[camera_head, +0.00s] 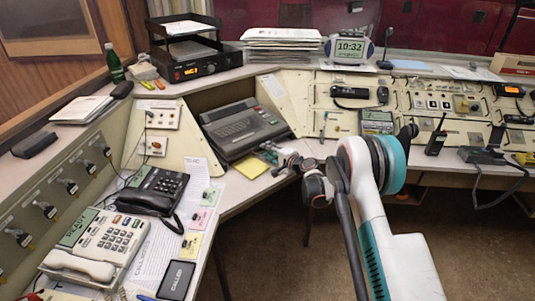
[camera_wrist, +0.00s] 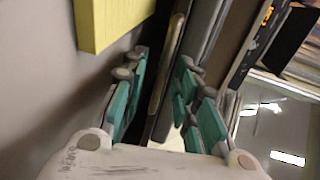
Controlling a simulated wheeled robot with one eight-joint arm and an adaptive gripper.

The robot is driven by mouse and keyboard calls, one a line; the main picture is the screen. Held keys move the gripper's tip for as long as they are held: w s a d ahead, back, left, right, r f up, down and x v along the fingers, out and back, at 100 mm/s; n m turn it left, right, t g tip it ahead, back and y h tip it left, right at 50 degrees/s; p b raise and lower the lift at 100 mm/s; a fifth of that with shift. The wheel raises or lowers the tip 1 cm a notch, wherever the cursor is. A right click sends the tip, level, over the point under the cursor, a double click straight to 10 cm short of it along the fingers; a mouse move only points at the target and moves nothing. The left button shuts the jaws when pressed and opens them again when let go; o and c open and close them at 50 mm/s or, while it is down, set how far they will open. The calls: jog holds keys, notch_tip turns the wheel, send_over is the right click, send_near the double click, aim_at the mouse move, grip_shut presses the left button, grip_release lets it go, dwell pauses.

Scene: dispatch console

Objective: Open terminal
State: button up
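The terminal (camera_head: 243,127) is a dark grey machine with a keyboard, on the desk in the middle of the head view. My gripper (camera_head: 268,153) is at its front right corner, close to the yellow pad (camera_head: 250,165). In the wrist view my gripper's teal-padded fingers (camera_wrist: 160,80) stand apart, with a dark long edge (camera_wrist: 165,55), seemingly the terminal's, running between them. I cannot tell whether the fingers touch it. The yellow pad shows at the top left there (camera_wrist: 110,20). The gripper partly hides the terminal's front right corner.
A black telephone (camera_head: 152,190) and a white desk phone (camera_head: 95,245) stand at the left. A radio (camera_head: 435,137) and a corded handset unit (camera_head: 482,156) are at the right. The sloped console panel (camera_head: 318,105) rises behind my arm. The floor in front is clear.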

jog(key=shift+w+a+f, duration=0.15)
jog(key=shift+w+a, duration=0.3)
grip_shut()
jog(key=shift+s+d, duration=0.1)
jog(key=v, duration=0.3)
jog(key=f+v, duration=0.1)
jog(key=v, duration=0.2)
jog(key=f+v, duration=0.1)
jog(key=v, duration=0.2)
jog(key=shift+s+d+r, duration=0.1)
jog(key=shift+s+d, duration=0.05)
jog(key=shift+d, duration=0.05)
grip_release()
